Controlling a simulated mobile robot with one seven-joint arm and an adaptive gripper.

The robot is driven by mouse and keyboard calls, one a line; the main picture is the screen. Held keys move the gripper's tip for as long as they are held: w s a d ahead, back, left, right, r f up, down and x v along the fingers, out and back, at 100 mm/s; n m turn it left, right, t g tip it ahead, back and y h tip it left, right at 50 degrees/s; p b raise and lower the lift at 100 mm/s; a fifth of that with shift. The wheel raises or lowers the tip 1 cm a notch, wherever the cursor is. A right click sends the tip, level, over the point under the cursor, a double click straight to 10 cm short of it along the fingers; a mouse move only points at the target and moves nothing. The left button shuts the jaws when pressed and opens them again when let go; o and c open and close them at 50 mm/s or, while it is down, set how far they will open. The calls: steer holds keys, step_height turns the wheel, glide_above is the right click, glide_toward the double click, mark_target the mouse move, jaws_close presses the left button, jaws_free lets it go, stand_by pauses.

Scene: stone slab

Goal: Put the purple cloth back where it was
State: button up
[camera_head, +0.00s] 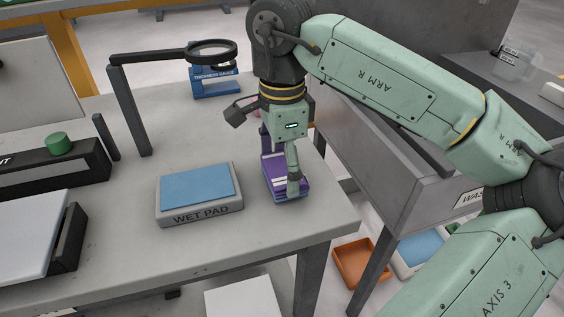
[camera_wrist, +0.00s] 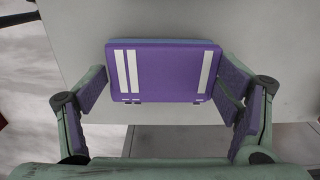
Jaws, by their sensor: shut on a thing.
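The purple cloth (camera_head: 272,168) is a flat folded block with white stripes, near the right edge of the grey stone table (camera_head: 120,262). My gripper (camera_head: 280,168) points down over it, with one finger on each side, and is shut on it. In the wrist view the purple cloth (camera_wrist: 165,74) lies between the two fingers, its striped face towards the camera. A blue layer (camera_wrist: 160,41) shows along its far edge. In the head view, blue also shows low at its front. Whether the cloth rests on that layer or is just above it, I cannot tell.
A wet pad (camera_head: 198,217) with a blue top sits left of my gripper. A magnifier on a stand (camera_head: 130,110) and a blue thickness gauge (camera_head: 215,84) stand behind. A grey bin (camera_head: 390,165) is to the right, beyond the table edge. An orange tray (camera_head: 362,262) is below.

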mark_target(282, 169)
steer(key=shift+f+b, duration=0.3)
steer(key=shift+f, duration=0.15)
steer(key=o, duration=1)
steer(key=shift+r, duration=0.1)
steer(key=shift+o, duration=0.2)
step_height(282, 169, up, 12)
steer(key=shift+r, duration=0.2)
